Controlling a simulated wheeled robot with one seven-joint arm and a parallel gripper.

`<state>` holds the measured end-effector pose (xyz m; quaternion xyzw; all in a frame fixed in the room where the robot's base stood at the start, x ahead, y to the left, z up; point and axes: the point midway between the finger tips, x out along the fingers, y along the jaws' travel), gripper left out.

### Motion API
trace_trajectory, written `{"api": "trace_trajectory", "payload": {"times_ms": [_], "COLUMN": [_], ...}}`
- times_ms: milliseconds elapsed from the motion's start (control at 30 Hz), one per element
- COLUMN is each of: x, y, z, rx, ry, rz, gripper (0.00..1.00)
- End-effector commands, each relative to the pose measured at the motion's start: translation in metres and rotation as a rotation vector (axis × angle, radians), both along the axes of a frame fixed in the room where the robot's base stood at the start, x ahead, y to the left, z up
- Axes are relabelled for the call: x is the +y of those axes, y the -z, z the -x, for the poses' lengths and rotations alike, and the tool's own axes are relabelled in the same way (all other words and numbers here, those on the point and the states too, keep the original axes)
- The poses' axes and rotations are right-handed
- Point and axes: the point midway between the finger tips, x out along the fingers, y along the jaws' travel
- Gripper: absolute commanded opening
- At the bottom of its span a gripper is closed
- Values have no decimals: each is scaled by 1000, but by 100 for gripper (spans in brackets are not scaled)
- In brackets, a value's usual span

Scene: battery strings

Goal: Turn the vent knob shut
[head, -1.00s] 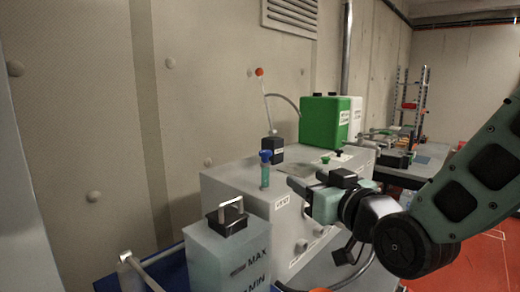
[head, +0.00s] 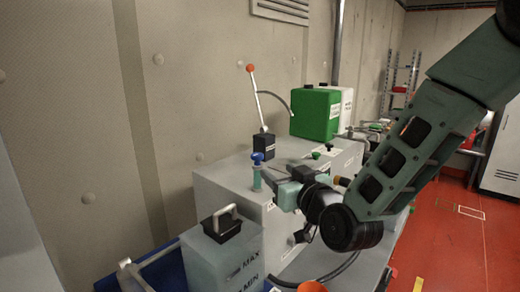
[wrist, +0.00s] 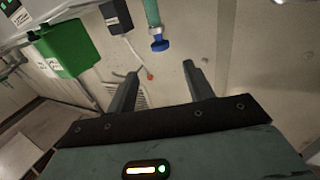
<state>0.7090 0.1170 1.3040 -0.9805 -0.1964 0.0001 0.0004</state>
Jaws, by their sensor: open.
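A blue knob (head: 258,157) tops a short teal post (head: 257,178) on the near end of a pale grey cabinet (head: 232,185); I take it for the vent knob. In the wrist view the blue knob (wrist: 159,44) appears upside down, just beyond the gap between my fingertips. My gripper (head: 270,173) is beside the post in the head view, with its fingers pointing left. In the wrist view my gripper (wrist: 160,68) has its two fingers well apart, with nothing between them. Whether a finger touches the post cannot be told.
A black box with an orange-tipped lever (head: 254,86) stands behind the knob. A green container (head: 315,113) is farther back. A clear tank with a black handled cap (head: 222,250) stands in front. An orange cup-like object (head: 312,287) is at the bottom edge. Red floor lies right.

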Motion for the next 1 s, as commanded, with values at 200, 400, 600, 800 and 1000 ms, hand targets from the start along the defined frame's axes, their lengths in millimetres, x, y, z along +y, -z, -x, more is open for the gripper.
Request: {"api": "trace_trajectory", "payload": {"times_ms": [200, 400, 600, 800, 1000], "x": [17, 31, 39, 42, 41], "y": [-4, -3, -2, 0, 0], "z": [-40, -73, -93, -98, -98], "rx": [2, 1, 1, 1, 0], "ry": [-1, 0, -1, -1, -1], "rz": [-2, -1, 0, 1, 1], "gripper": [52, 52, 52, 52, 49]}}
